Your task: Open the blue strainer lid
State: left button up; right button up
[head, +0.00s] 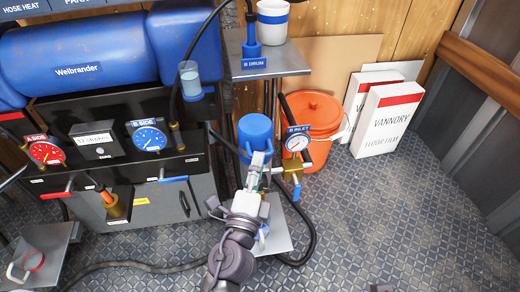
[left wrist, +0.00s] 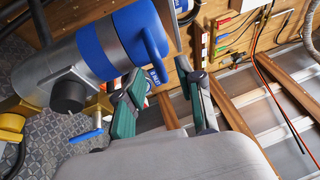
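The blue strainer lid (head: 255,128) sits on top of the strainer, right of the machine, in the head view. In the left wrist view the lid (left wrist: 110,45) caps a silver strainer body (left wrist: 65,70) and has a raised blue bar on its face. My left gripper (head: 260,165) is just in front of and below the lid in the head view, partly covering the strainer body.
A pressure gauge (head: 297,143) and yellow valve (head: 291,180) stand just right of the strainer. A grey shelf (head: 275,66) with a white cup (head: 272,22) is above. An orange bucket (head: 318,112) stands behind.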

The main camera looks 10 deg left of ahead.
aim_at(257, 138)
pick_arm(q)
jog(key=shift+w+d+r+p, duration=0.1)
jog(key=shift+w+r+p, duration=0.05)
jog(key=shift+w, duration=0.7)
jog(key=shift+w+r+p, duration=0.1)
jog(key=shift+w+p, duration=0.05)
jog(key=shift+w, duration=0.65)
grip_shut()
